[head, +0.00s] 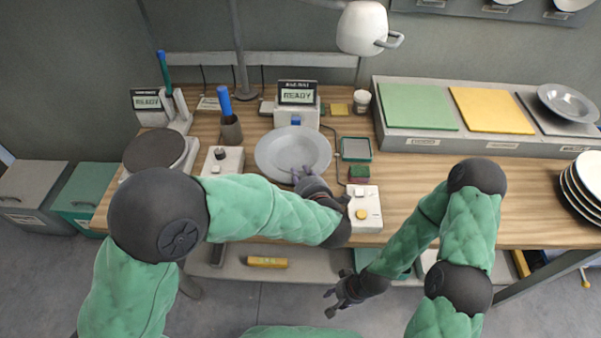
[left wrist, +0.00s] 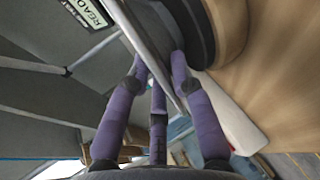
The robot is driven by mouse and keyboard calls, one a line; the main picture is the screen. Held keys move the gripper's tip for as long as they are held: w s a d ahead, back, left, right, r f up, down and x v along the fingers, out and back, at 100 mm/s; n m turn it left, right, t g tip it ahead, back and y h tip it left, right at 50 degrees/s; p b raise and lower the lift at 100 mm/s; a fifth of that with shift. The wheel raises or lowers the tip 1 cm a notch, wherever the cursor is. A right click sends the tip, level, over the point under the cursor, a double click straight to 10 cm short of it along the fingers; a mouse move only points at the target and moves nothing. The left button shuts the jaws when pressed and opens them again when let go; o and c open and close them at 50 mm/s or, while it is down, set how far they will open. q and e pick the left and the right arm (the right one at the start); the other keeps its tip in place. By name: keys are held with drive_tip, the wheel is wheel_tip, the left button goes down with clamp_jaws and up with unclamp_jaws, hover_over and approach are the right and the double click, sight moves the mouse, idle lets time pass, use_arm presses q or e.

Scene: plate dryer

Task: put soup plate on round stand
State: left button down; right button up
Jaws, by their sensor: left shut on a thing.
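A grey soup plate (head: 278,150) with a wide rim is in the middle of the table in the head view, in front of a READY display. My left gripper (head: 300,176) is shut on its near rim. In the left wrist view the fingers (left wrist: 160,85) straddle the pale plate edge (left wrist: 140,42). What lies under the plate is hidden in the head view. A dark round disc (head: 155,149) on a pale base, possibly the round stand, is left of the plate, apart from it. My right gripper (head: 336,297) is open and empty, low in front of the table.
A button box (head: 365,209) stands right of my left wrist, and another (head: 222,160) stands left of the plate. A holder with a blue-handled tool (head: 231,130) is behind it. Another grey plate (head: 568,102) lies on the raised shelf; stacked plates (head: 585,185) stand far right.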

use_arm(q)
drive_tip(key=shift+f, duration=0.1)
drive_tip(key=c, duration=1.1)
unclamp_jaws()
drive_tip(key=shift+p+v, duration=1.95)
drive_tip(key=shift+v, duration=4.1)
drive_tip(key=shift+a, duration=0.1)
